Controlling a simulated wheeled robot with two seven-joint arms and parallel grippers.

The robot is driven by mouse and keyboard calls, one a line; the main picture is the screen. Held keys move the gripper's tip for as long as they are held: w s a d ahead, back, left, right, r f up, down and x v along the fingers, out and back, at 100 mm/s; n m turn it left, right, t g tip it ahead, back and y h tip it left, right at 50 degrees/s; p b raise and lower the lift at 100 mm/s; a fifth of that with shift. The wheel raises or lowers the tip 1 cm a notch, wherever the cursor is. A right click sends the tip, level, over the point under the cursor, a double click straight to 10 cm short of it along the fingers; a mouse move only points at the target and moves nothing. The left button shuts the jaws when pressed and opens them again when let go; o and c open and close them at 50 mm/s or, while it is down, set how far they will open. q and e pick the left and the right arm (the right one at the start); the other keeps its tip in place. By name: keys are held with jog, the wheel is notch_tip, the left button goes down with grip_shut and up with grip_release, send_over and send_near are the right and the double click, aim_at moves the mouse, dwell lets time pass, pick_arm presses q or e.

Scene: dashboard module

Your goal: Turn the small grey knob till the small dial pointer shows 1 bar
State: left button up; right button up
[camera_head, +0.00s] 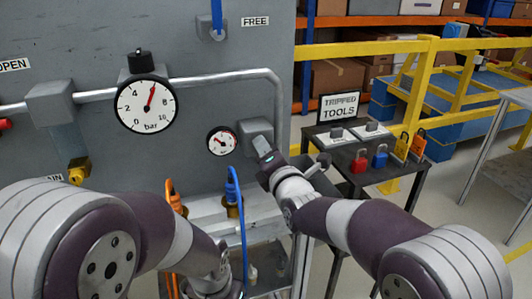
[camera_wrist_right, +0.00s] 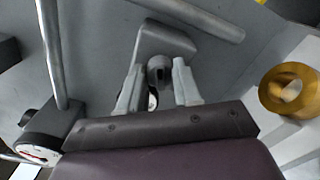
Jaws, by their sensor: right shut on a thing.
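The small dial (camera_head: 222,141) is a white round face with a black rim and a red pointer, on the grey panel. Its pointer seems to lean up and left, but its numbers are too small to read. My right gripper (camera_head: 263,149) is at the grey block right of this dial. In the right wrist view, its two fingers (camera_wrist_right: 158,88) are shut on the small grey knob (camera_wrist_right: 158,68). My left arm reaches to the bottom edge; its fingers are not visible.
A pipe (camera_head: 230,78) runs above the small dial. Blue (camera_head: 233,190) and orange cables hang below. A dark table (camera_head: 385,172) with padlocks stands right.

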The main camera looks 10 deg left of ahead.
jog(key=shift+n, duration=0.8)
jog(key=o, duration=1.1)
jog(key=shift+c, duration=0.2)
jog(key=v, duration=1.2)
jog(key=shift+s+d, duration=0.2)
jog(key=shift+s, duration=0.1)
